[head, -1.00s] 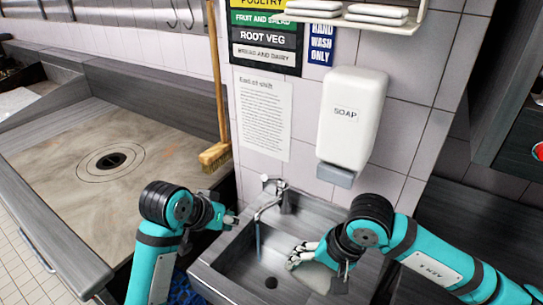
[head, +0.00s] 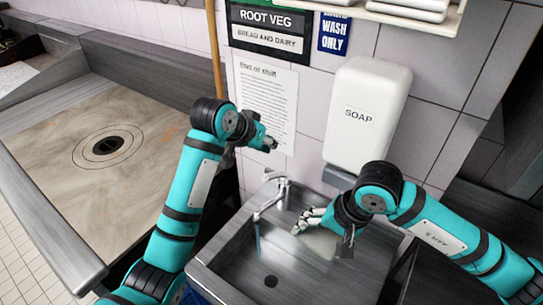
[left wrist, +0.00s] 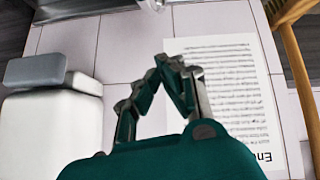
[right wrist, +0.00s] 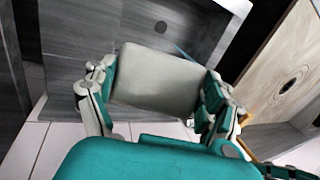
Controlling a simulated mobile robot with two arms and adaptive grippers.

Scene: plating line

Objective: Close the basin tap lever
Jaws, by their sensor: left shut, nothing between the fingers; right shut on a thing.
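The metal basin tap (head: 279,197) stands at the back of the grey basin (head: 232,262), against the tiled wall. Its small lever (head: 271,177) is on top, and a thin stream of water (head: 257,238) falls from the spout. My left gripper (head: 272,144) is shut and empty, above the tap and apart from it, in front of the paper notice; its fingers also show in the left wrist view (left wrist: 170,62). My right gripper (head: 303,225) is shut on a pale grey rounded slab (right wrist: 160,80), held over the basin's right side, right of the spout.
A white soap dispenser (head: 367,115) hangs on the wall right of the tap. The paper notice (head: 266,105) is behind my left gripper. A broom handle (head: 215,50) stands left of it. A wide counter with a round drain (head: 104,146) is at the left.

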